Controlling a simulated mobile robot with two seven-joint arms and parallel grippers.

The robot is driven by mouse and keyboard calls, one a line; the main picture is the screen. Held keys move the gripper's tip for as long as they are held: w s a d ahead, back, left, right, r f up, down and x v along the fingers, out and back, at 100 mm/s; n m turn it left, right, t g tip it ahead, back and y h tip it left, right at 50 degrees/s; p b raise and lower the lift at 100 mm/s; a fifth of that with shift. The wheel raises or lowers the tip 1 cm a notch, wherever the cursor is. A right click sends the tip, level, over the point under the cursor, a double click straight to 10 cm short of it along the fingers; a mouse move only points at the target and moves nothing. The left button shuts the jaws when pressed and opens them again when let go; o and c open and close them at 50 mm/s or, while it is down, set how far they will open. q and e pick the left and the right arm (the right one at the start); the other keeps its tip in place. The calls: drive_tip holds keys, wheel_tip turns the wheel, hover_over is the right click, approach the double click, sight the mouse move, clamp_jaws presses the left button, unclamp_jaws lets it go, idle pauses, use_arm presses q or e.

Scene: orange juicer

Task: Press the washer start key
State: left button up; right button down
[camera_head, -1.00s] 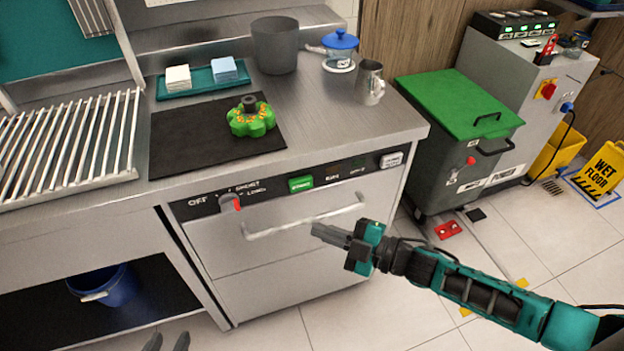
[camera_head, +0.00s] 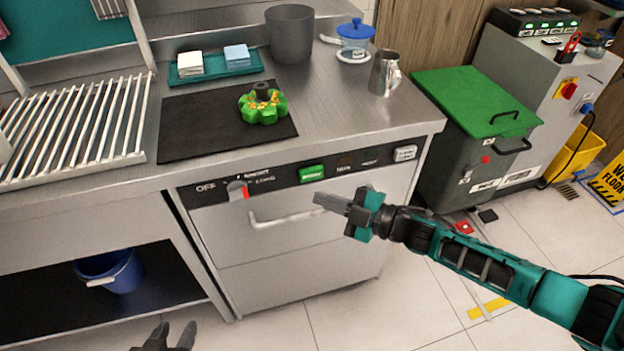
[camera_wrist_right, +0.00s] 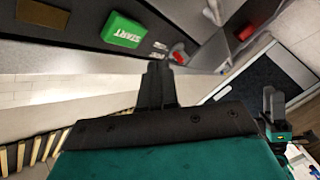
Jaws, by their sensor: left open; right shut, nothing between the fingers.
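The washer (camera_head: 300,245) is a steel machine under the counter, with a dark control strip along its top front edge. The green start key (camera_head: 311,173) sits on that strip, right of the dial with a red mark (camera_head: 238,190). My right gripper (camera_head: 318,200) is shut and empty, just below the key in the head view and in front of the door handle (camera_head: 266,221). In the right wrist view the key (camera_wrist_right: 124,29), lettered START, lies up and left of the fingertips (camera_wrist_right: 157,66), apart from them. My left gripper (camera_head: 172,338) is open and low at the bottom edge.
A white key (camera_head: 405,153) is at the strip's right end. The counter above holds a green juicer part (camera_head: 263,105) on a black mat (camera_head: 190,132), a metal jug (camera_head: 383,73) and a wire rack (camera_head: 75,130). A green-lidded bin (camera_head: 478,100) stands to the right.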

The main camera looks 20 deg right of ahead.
sight(304, 178)
drive_tip(key=shift+w+b, duration=0.45)
drive_tip(key=shift+w, duration=1.15)
idle(0.8)
drive_tip(key=shift+w, duration=0.45)
drive_tip(key=shift+w+b, duration=0.35)
drive_tip(key=shift+w, duration=0.1)
idle(0.6)
idle(0.3)
drive_tip(key=shift+s+p, duration=0.5)
drive_tip(key=shift+s, duration=0.4)
